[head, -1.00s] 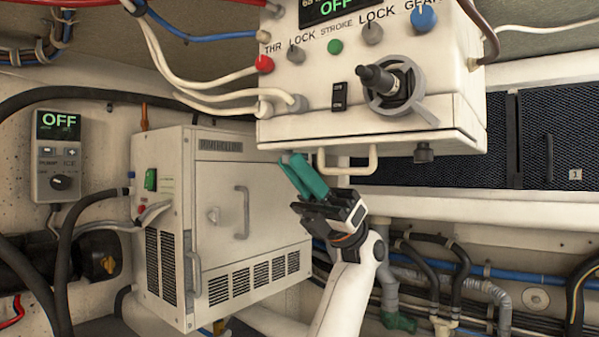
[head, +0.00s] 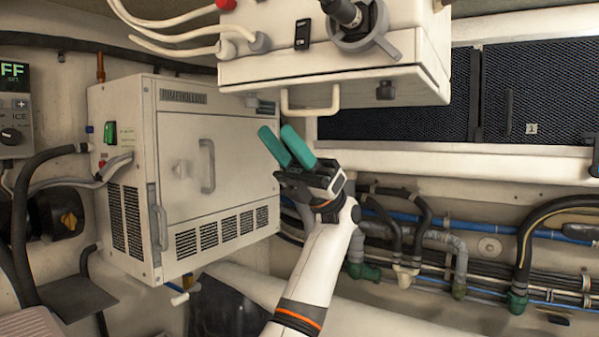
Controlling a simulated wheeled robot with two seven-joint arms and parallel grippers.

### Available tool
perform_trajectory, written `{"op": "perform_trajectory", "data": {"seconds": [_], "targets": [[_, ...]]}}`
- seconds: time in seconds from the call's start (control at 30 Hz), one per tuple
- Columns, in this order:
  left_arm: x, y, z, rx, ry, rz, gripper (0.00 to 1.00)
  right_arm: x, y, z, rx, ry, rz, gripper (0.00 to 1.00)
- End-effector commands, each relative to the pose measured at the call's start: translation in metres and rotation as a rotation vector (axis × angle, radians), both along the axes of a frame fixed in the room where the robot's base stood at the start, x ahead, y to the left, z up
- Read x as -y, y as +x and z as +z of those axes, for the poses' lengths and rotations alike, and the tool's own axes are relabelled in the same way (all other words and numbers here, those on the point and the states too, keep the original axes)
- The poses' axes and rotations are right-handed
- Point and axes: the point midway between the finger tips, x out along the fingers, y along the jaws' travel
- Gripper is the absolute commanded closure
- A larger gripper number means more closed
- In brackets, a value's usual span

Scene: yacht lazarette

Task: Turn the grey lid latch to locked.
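A grey upright lever (head: 160,228) sits at that box's front left edge. I cannot tell which of these, if either, is the lid latch, and no locked mark is readable. My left gripper (head: 278,131) points up and left, in front of the box's right edge and below the overhead console. Its two teal fingers are apart with nothing between them. It appears clear of both grey parts. My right gripper is not in view.
The white box (head: 240,195) has a grey door handle (head: 207,166). The overhead console (head: 335,85) carries a cream loop handle (head: 310,101) close above my fingers. Hoses and pipes (head: 430,235) run along the lower right wall. Dark mesh panels (head: 535,90) are at right.

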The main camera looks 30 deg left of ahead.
Motion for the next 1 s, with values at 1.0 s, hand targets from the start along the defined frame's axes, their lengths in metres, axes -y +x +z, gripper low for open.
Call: {"op": "perform_trajectory", "data": {"seconds": [1.0], "targets": [[0.015, 0.045, -0.048, 0.001, 0.000, 0.000, 0.61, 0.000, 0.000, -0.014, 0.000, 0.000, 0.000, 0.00]]}}
